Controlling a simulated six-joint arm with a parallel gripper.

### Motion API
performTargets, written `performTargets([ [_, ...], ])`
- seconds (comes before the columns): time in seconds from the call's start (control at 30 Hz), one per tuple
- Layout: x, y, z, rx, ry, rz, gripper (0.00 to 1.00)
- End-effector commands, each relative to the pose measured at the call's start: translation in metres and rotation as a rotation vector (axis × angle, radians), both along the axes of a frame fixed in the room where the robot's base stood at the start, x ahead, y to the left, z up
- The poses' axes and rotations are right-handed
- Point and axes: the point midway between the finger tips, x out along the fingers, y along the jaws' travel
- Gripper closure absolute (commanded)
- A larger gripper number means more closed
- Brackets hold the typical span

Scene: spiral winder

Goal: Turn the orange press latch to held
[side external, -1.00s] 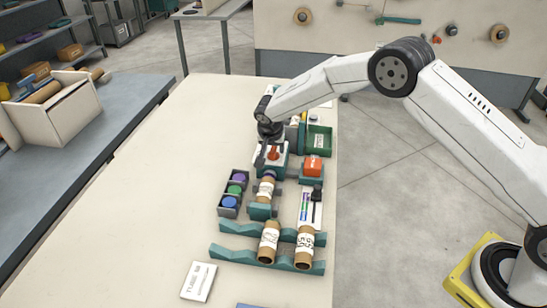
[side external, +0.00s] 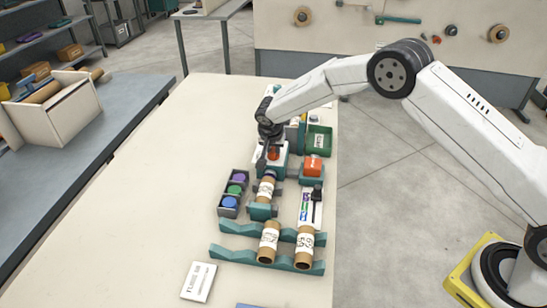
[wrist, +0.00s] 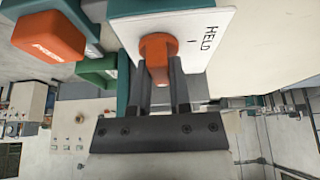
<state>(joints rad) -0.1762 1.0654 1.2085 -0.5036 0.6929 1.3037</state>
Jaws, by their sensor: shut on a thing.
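The orange press latch (wrist: 158,46) sits on a white plate (wrist: 205,25) marked HELD with a short tick line. My gripper (wrist: 160,85) is shut on the latch, with a dark finger on either side of it in the wrist view. In the side external view my gripper (side external: 268,150) reaches down onto the white-topped teal unit, and a bit of the orange latch (side external: 273,154) shows beside it. The fingers hide part of the latch, and I cannot tell exactly how it lines up with the HELD tick.
An orange block (side external: 313,165) on a teal base stands just right of the latch. A rack of coloured spools (side external: 233,193), cardboard tubes (side external: 269,240) on teal cradles and a green tray (side external: 320,140) stand nearby. The table's left side is clear.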

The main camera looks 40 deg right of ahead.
Motion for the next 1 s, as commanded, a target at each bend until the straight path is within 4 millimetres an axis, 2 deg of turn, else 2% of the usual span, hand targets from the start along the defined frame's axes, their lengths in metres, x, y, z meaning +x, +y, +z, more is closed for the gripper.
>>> performTargets([
  [0.27, -0.0005, -0.0002, 0.0006, -0.001, 0.0, 0.1, 1.0],
  [1.0, -0.0014, -0.0021, 0.0003, 0.001, -0.001, 0.546, 1.0],
])
